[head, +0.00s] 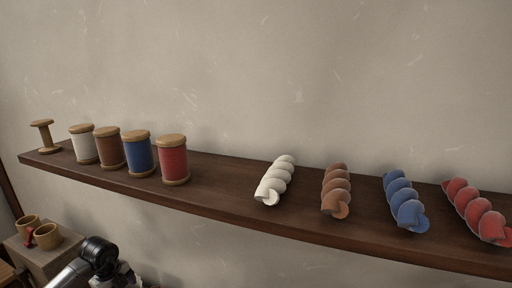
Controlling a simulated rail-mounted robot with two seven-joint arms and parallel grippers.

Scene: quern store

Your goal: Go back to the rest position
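Part of one arm of mine (98,262) shows at the bottom left of the head view, in black and silver. It is below the wooden shelf (215,204) and apart from it. I cannot make out any gripper fingers on it, and the rest is cut off by the frame's lower edge. My other arm does not show. The task line names no object.
On the shelf stand an empty spool (44,136) and white (84,144), brown (109,148), blue (138,154) and red (173,160) thread spools. Twisted skeins lie right: white (275,180), brown (336,190), blue (404,201), red (476,210). Cups (46,236) stand on a block (40,262) lower left.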

